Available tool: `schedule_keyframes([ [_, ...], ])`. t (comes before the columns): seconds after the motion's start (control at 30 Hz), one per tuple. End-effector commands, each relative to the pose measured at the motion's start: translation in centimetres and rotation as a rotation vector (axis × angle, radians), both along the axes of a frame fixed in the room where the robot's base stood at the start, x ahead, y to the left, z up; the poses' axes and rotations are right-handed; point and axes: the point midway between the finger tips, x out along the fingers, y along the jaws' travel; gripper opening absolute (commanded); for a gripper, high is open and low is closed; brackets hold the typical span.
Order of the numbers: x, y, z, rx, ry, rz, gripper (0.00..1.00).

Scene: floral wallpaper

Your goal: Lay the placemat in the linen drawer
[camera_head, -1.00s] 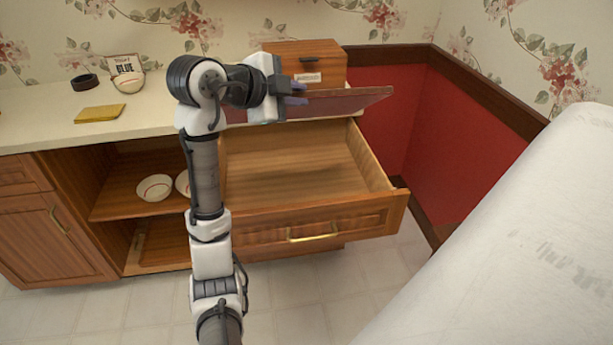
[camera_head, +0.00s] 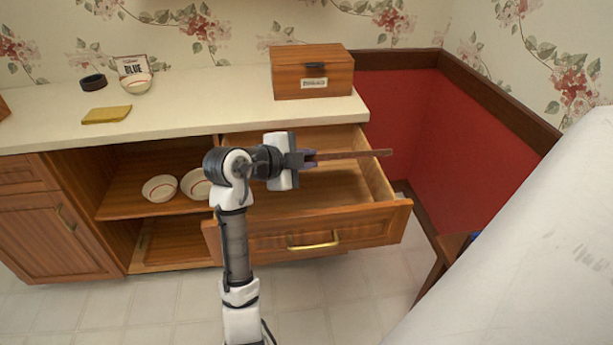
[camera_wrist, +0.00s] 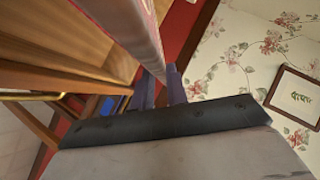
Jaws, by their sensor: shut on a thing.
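The placemat (camera_head: 352,154) shows edge-on as a thin reddish-brown strip in the head view. My gripper (camera_head: 312,157) is shut on its left end and holds it over the open linen drawer (camera_head: 325,224). In the wrist view the placemat (camera_wrist: 135,28) runs up from between the fingers (camera_wrist: 160,88), with the drawer (camera_wrist: 50,50) to its left. The drawer is pulled out, and the part of its inside that shows is bare wood. My arm hides part of its left side.
A wooden box (camera_head: 312,72) with a label stands on the counter (camera_head: 205,105) behind the drawer. A yellow cloth (camera_head: 107,114), a dark ring (camera_head: 93,82) and a bowl (camera_head: 136,83) sit further left. Bowls (camera_head: 160,188) stand in the open cabinet. A red wall (camera_head: 400,115) lies right.

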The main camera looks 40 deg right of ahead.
Motion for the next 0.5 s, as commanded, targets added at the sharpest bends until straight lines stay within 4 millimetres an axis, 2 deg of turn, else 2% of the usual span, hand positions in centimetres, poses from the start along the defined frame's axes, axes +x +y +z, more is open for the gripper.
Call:
schedule_keyframes([
  [0.1, 0.0, 0.0, -1.5, 0.000, 0.001, 0.000, 0.00],
  [0.33, 0.0, 0.0, -3.2, 0.000, 0.001, 0.000, 0.00],
  [0.5, 0.0, 0.0, -5.6, 0.000, 0.002, 0.000, 0.00],
])
